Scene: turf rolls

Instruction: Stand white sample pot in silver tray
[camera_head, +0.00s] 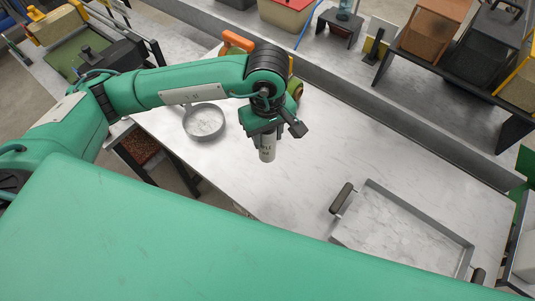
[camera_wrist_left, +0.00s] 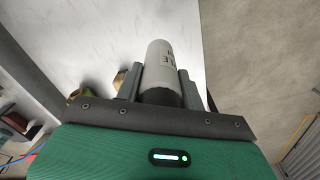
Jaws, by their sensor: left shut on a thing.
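The white sample pot (camera_head: 267,153) is in my left gripper (camera_head: 264,139), which is shut on it and points down over the worktop. In the left wrist view the pot (camera_wrist_left: 158,68) sits between the two fingers, with dark lettering on its side and a dark end near the gripper. The silver tray (camera_head: 412,215) lies on the worktop at the lower right, with dark handles at two ends, and looks empty. Its lower part is hidden by my green body. The gripper and pot are to the upper left of the tray, apart from it. My right gripper does not show.
A round metal dish (camera_head: 204,122) stands on the worktop left of the pot. An orange-handled object (camera_head: 237,41) lies behind my arm. A raised shelf with an orange bin (camera_head: 432,45) and dark bins runs along the back right. The worktop (camera_head: 330,130) between pot and tray is clear.

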